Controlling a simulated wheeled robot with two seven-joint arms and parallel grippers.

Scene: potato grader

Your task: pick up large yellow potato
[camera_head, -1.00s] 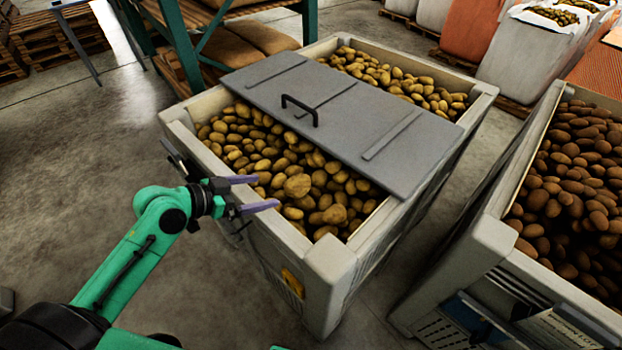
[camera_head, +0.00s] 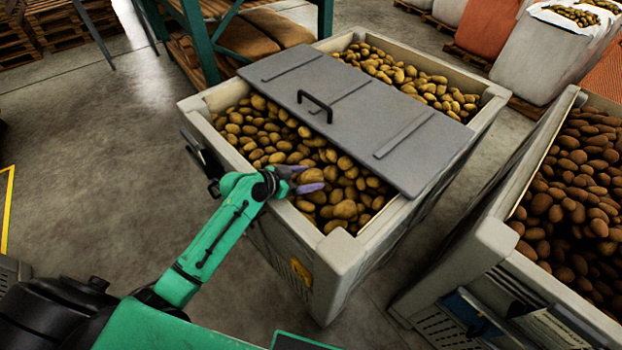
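The large yellow potato (camera_head: 313,176) lies on top of the heap in the near, uncovered part of the yellow potato crate (camera_head: 340,250). My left gripper (camera_head: 302,179) reaches over the crate's near left wall. Its two purple fingers are apart, and their tips are at the left side of this potato. I cannot tell whether they touch it. Another big yellow potato (camera_head: 345,209) lies a little nearer and to the right. My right gripper is not in view.
A grey lid (camera_head: 350,110) with a black handle (camera_head: 314,104) covers the crate's middle. A second crate (camera_head: 500,235) with brown potatoes stands to the right. A green rack (camera_head: 190,45) with sacks is behind. The floor at left is clear.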

